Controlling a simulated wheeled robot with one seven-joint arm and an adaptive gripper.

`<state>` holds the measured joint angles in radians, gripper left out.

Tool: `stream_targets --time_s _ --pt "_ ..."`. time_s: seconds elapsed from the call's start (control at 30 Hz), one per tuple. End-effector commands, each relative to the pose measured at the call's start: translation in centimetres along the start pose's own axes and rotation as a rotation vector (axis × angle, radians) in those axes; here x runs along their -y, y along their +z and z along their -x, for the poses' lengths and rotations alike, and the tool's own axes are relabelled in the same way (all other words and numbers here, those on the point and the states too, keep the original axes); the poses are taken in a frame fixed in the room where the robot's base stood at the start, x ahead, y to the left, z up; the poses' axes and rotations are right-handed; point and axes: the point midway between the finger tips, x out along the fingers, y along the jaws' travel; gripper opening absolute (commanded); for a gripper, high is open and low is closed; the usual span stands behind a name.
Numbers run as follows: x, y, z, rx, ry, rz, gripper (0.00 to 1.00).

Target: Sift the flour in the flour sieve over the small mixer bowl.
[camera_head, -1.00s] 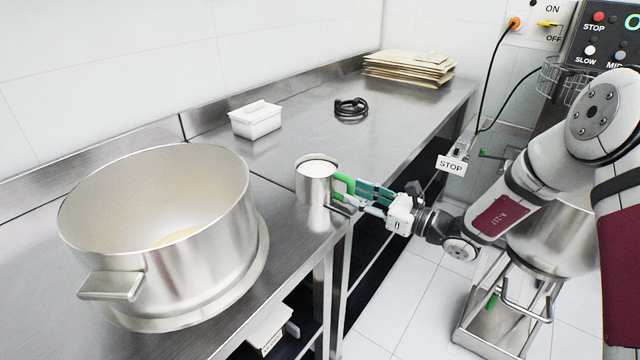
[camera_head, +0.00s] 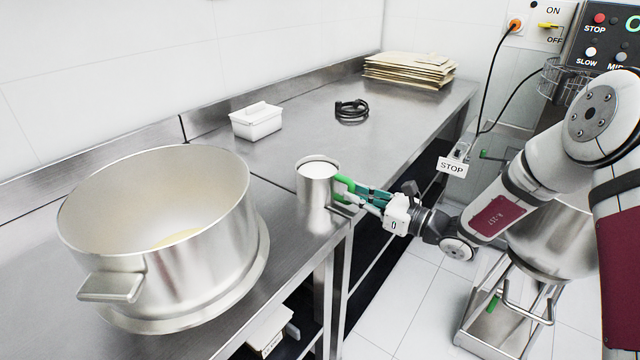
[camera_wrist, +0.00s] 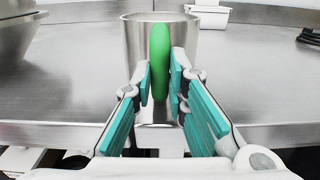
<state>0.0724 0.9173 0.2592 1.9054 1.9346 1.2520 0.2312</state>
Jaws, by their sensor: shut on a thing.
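The flour sieve (camera_head: 313,190) is a metal cup filled with white flour (camera_head: 318,169), upright at the table's front edge; it also shows in the wrist view (camera_wrist: 137,45). My gripper (camera_head: 352,192) is shut on its green handle (camera_wrist: 160,62), with a teal-padded finger on each side. The sieve appears to stand on the steel table. A large metal bowl (camera_head: 190,265) with a side handle stands on the table to the left, holding something pale yellow at its bottom. I take it for the small mixer bowl.
The mixer's controls (camera_head: 605,40) are at the right. The table between box and cable is clear.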

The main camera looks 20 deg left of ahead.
Motion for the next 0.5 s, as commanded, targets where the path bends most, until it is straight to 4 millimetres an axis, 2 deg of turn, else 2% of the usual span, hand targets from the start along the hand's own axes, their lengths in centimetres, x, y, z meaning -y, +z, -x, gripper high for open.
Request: stream_targets --time_s 0.5 --pt "0.0 1.9 0.0 0.002 0.001 0.001 0.00"
